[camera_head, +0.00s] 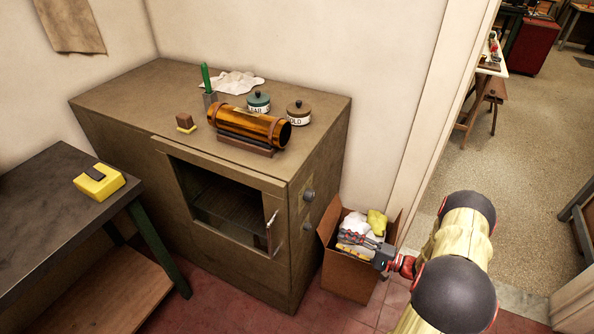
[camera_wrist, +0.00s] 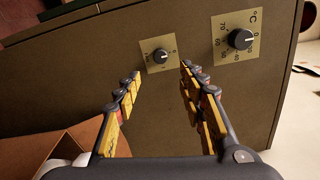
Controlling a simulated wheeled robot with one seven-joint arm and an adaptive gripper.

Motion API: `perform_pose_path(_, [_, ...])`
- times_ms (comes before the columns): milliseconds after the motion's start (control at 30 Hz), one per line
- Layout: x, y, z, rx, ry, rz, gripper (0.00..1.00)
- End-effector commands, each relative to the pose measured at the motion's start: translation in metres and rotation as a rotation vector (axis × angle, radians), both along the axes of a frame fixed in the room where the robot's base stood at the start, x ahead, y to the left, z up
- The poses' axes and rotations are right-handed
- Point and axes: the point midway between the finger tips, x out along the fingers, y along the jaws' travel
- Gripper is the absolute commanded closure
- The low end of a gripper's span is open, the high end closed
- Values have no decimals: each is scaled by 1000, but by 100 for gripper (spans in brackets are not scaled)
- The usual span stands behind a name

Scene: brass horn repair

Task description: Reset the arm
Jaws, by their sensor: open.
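My gripper (camera_head: 355,240) is at the lower right in the head view, above a cardboard box. In the wrist view my gripper (camera_wrist: 157,75) has its two yellow-padded fingers spread apart with nothing between them. Beyond the fingers is the side of a brown oven cabinet (camera_wrist: 120,50) with two dark knobs. The larger temperature knob (camera_wrist: 240,39) is at the upper right and the smaller knob (camera_wrist: 160,56) is left of it. My arm reaches in from the right in the head view.
The cardboard box (camera_head: 345,276) holds white and yellow cloths. The oven cabinet (camera_head: 300,200) bears an amber cylinder (camera_head: 250,124) on a cradle, two lidded jars and a white cloth. A dark table (camera_head: 50,210) with a yellow block (camera_head: 99,182) stands left. A doorway opens at right.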

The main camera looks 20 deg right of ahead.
Motion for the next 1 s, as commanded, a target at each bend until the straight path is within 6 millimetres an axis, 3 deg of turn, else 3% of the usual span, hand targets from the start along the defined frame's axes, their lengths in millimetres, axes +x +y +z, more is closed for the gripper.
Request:
perform_pose_path(233, [0,0,-1,37,36,-1,60])
perform_pose_path(333, [-3,4,-12,85,122,14,60])
perform_pose_path(500, [-39,44,-39,192,365,121,60])
perform_pose_path(567, [-53,56,-40,210,455,166,60])
perform_pose_path(767, [-93,82,-16,139,708,312,60])
perform_pose_path(1000, [-126,100,39,-117,933,451,60])
